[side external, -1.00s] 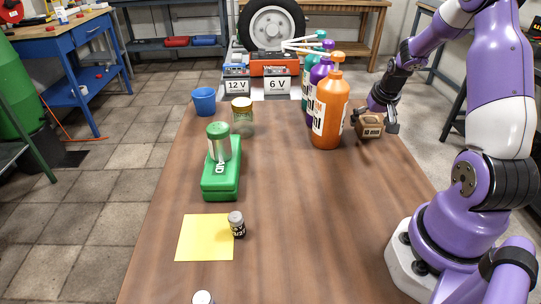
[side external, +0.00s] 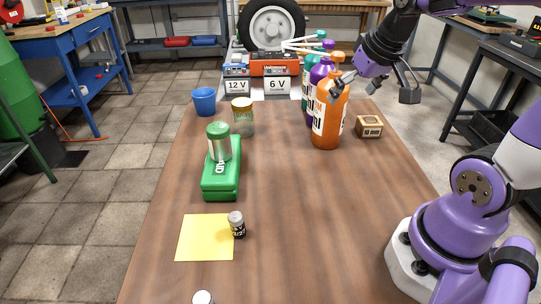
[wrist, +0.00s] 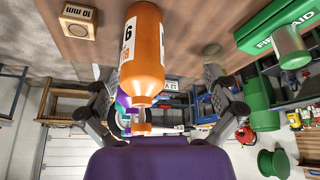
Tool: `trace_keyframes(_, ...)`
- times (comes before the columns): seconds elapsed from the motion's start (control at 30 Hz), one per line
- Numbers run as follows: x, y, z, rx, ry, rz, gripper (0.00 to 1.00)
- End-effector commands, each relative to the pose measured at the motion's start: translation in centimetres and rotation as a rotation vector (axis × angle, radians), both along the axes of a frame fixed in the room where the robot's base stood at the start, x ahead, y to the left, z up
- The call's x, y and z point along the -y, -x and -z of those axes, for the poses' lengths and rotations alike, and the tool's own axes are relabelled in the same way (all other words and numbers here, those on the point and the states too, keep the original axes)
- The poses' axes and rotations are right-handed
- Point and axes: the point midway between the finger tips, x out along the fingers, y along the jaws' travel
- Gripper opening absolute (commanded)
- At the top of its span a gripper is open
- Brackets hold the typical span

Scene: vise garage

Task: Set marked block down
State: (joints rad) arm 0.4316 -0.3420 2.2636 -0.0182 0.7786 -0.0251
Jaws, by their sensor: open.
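The marked block (side external: 369,126) is a small tan block with a dark-printed label, resting on the table right of the orange bottle in the side view. It also shows in the wrist view (wrist: 79,20), at upper left, with "10 mm" on it. My gripper (side external: 376,86) is open and empty, raised above and apart from the block. In the wrist view its fingers (wrist: 160,103) are spread wide. The orange bottle (side external: 329,112) appears between them there; whether a finger touches its top, I cannot tell.
Purple (side external: 316,72) and teal bottles stand behind the orange one. A blue cup (side external: 204,101), a glass jar (side external: 242,118), a green first-aid box (side external: 221,183) with a can on it, and a yellow sheet (side external: 204,238) lie leftward. The table's middle right is clear.

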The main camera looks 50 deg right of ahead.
Motion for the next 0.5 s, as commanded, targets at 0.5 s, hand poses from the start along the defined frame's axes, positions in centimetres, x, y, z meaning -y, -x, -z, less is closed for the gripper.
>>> trace_keyframes(0.5,-11.1,4.6,-0.6,0.049,0.005,-0.394,1.0)
